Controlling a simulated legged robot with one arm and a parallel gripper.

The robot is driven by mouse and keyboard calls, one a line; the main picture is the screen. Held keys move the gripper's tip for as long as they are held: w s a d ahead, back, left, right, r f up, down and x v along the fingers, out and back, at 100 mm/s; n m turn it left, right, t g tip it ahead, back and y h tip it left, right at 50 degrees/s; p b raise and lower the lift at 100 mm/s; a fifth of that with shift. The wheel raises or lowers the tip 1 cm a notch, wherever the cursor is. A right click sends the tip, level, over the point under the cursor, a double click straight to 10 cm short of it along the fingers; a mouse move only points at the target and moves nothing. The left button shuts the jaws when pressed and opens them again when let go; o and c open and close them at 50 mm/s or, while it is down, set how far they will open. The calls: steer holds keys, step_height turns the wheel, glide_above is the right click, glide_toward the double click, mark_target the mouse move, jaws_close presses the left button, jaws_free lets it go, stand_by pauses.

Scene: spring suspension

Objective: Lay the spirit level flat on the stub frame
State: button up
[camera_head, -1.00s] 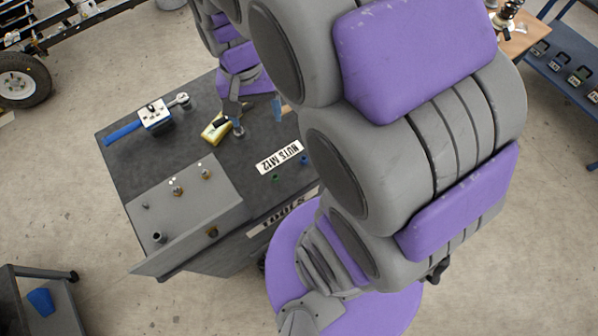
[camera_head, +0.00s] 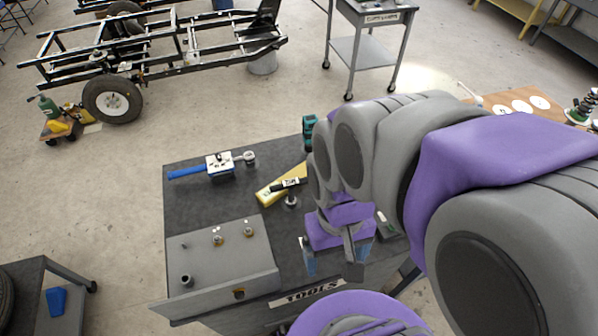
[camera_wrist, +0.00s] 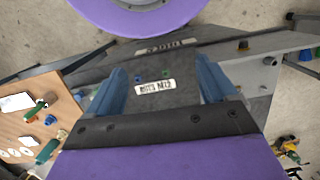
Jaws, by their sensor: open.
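A yellow bar (camera_head: 268,193) with a dark piece over it lies on the dark workbench; it may be the spirit level, but I cannot tell for sure. The grey angled plate with upright bolts, which looks like the stub frame (camera_head: 205,267), sits at the bench's front left. It also shows at right in the wrist view (camera_wrist: 262,78). My gripper (camera_head: 335,262) is open and empty, pointing down over the bench's front right, apart from both. In the wrist view its blue fingers (camera_wrist: 162,78) stand wide, with a NUTS M12 label between them. My arm hides the bench's right part.
A blue-handled tool (camera_head: 187,172) with a white box lies on the bench's back left. A small metal fitting (camera_head: 291,200) stands beside the yellow bar. A cart (camera_head: 70,290) is at lower left.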

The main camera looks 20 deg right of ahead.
steer(key=w+d+f+m+y+p, duration=0.15)
steer(key=w+m, duration=0.35)
steer(key=w, duration=1.2)
steer(key=w+d+f+m+y+p, duration=0.1)
steer(key=w+d+f+m+y, duration=0.2)
steer(key=w, duration=1.4)
steer(key=w+d+f+m, duration=0.5)
steer(key=w+f, duration=0.2)
steer(key=w, duration=0.1)
steer(key=b, duration=0.2)
glide_above(294, 175)
steer(key=d, duration=0.2)
steer(key=shift+h, duration=0.25)
steer(key=f, duration=0.7)
steer(key=w+f, duration=0.1)
steer(key=f, duration=0.3)
steer(key=shift+a, duration=0.25)
steer(key=b+x, duration=0.1)
steer(key=x, duration=0.4)
steer(key=shift+s+d+f+b, duration=0.1)
steer(key=shift+s+d+b, duration=0.1)
steer(key=shift+b, duration=0.15)
steer(key=c, duration=1.4)
